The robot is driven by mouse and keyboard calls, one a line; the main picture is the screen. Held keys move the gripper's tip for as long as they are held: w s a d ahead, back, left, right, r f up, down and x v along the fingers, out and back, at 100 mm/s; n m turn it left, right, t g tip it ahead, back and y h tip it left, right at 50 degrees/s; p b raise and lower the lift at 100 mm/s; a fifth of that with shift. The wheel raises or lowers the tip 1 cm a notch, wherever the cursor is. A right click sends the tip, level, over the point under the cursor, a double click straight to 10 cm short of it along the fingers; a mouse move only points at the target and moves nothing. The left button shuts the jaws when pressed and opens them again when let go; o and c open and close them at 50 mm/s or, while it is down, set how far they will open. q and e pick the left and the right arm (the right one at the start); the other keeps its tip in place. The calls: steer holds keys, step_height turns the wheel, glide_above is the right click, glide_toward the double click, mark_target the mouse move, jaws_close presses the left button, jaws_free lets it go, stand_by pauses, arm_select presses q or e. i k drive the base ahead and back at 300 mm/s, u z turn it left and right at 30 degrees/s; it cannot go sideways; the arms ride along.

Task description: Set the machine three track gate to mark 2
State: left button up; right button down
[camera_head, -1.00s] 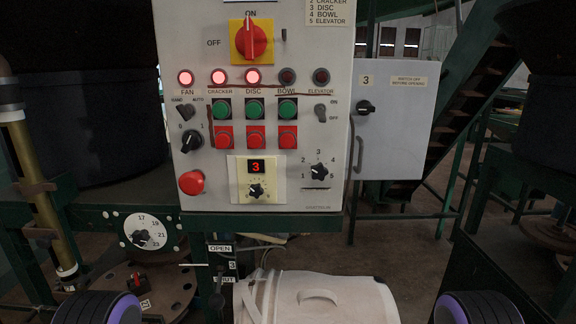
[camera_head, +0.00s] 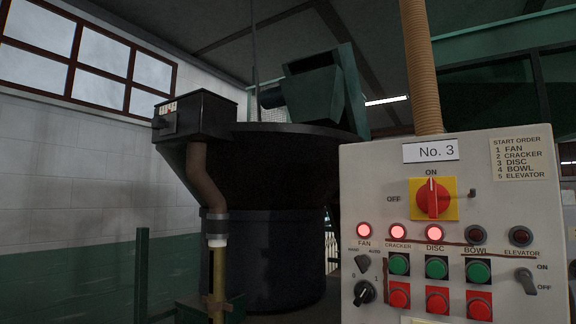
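The grey control panel labelled "No. 3" (camera_head: 431,151) stands at the right. A black box (camera_head: 207,113) with a small pale label and a short knob-like part on its left side sits at the upper left, against the large dark bowl (camera_head: 270,200). A brown pipe (camera_head: 198,180) runs down from the box into a brass tube (camera_head: 217,275). The label is too small to read, and I cannot tell any gate mark. Neither of my grippers is in view.
The red main switch (camera_head: 432,198) points to ON. The FAN, CRACKER and DISC lamps glow; the BOWL and ELEVATOR lamps are dark. A tan ribbed conduit (camera_head: 420,70) rises behind the panel. A green post (camera_head: 142,275) stands at the left before the wall.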

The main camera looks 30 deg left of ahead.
mark_target(167, 124)
steer(key=u, duration=0.95)
steer(key=k, duration=0.3)
steer(key=u, duration=0.55)
